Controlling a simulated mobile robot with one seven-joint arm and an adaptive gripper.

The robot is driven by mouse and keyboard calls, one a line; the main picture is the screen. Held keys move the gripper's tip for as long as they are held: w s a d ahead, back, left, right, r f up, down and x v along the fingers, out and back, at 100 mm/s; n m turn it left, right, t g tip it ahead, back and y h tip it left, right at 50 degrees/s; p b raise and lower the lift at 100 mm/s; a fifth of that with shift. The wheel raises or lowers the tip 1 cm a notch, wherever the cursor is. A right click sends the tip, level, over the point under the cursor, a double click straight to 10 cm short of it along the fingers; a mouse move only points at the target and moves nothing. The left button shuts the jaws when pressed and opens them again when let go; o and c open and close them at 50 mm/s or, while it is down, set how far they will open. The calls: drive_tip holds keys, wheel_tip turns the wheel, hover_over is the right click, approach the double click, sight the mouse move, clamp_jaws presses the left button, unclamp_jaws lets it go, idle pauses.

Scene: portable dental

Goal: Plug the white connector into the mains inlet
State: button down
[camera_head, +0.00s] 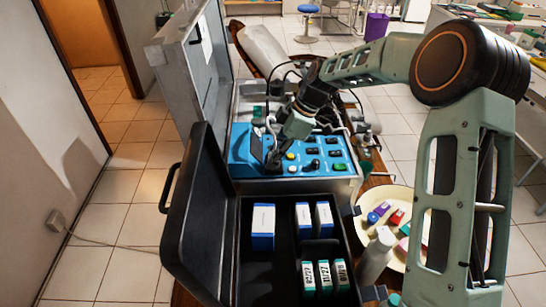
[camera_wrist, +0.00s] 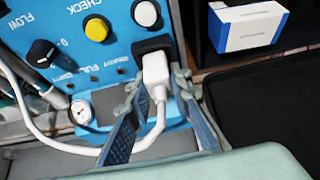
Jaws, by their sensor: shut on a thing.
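The white connector (camera_wrist: 155,72) is at the black mains inlet (camera_wrist: 150,44) on the blue panel (camera_wrist: 113,58) in the wrist view. Its front end overlaps the lower part of the inlet, and I cannot tell how deep it sits. A white cable (camera_wrist: 72,149) runs from it and loops to the left. My gripper (camera_wrist: 155,100) is shut on the connector, with one finger on each side. In the head view my gripper (camera_head: 274,158) reaches down to the left part of the blue panel (camera_head: 312,172), and it hides the inlet and connector there.
An open black case (camera_head: 178,225) holding blue-white boxes (camera_head: 263,222) and green-white boxes (camera_head: 325,274) stands in front of the panel. A raised grey lid (camera_head: 182,65) is on the left. A cream plate (camera_head: 392,198) with small items and a bottle (camera_head: 376,258) are on the right.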

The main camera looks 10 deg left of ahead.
drive_tip(key=shift+f, duration=0.2)
drive_tip(key=c, duration=1.7)
unclamp_jaws()
drive_tip(key=shift+s+f, duration=0.1)
drive_tip(key=shift+d, duration=0.1)
drive_tip(key=v, duration=1.2)
